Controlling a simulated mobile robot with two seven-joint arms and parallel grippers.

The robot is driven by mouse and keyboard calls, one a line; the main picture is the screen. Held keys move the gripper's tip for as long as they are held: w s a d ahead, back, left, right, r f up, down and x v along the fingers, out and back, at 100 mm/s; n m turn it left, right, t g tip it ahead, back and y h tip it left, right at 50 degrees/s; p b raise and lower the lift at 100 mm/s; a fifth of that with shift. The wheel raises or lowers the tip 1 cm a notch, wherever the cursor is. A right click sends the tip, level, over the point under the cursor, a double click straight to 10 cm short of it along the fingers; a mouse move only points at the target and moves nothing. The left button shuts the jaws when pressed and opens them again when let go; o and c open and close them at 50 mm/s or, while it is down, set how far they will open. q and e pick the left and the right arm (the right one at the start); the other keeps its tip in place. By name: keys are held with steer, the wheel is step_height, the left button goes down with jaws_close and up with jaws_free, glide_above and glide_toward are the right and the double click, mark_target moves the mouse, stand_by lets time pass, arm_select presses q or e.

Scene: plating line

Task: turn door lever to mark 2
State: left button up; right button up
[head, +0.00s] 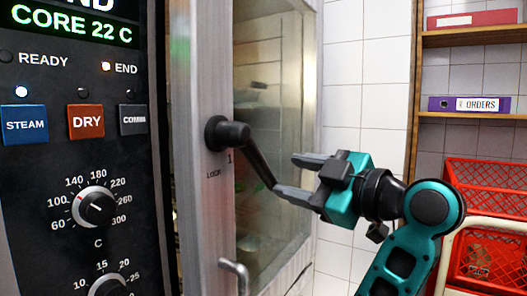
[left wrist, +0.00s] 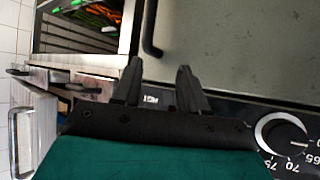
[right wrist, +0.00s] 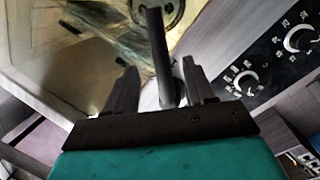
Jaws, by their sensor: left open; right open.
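The black door lever (head: 258,160) is on the steel door frame of the oven, with its round hub at the upper left and its arm slanting down to the right. The marks "1" and "LOCK" are printed by the hub; I see no mark 2. My right gripper (head: 285,175) is open at the lever's lower end. In the right wrist view the lever (right wrist: 157,50) runs down between the two open fingers (right wrist: 155,88), nearer the right finger; I cannot tell if they touch. My left gripper (left wrist: 158,85) is open and empty, and shows only in the left wrist view.
The control panel (head: 130,240) with buttons and dials stands left of the door. A small steel handle (head: 235,268) sits below the lever. The glass door pane (head: 270,100) is behind it. Shelves with a purple binder (head: 468,104) and red crates (head: 490,185) stand at the right.

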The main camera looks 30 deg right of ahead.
mark_target(269, 171)
steer(key=w, duration=0.2)
steer(key=w+p, duration=0.1)
steer(key=w, duration=0.1)
steer(key=w+a, duration=0.1)
steer(key=w, duration=0.2)
steer(key=shift+a+p, duration=0.1)
steer(key=shift+p, duration=0.3)
steer(key=shift+w+a+f, duration=0.1)
steer(key=shift+w, duration=0.4)
steer(key=c, duration=0.6)
jaws_close()
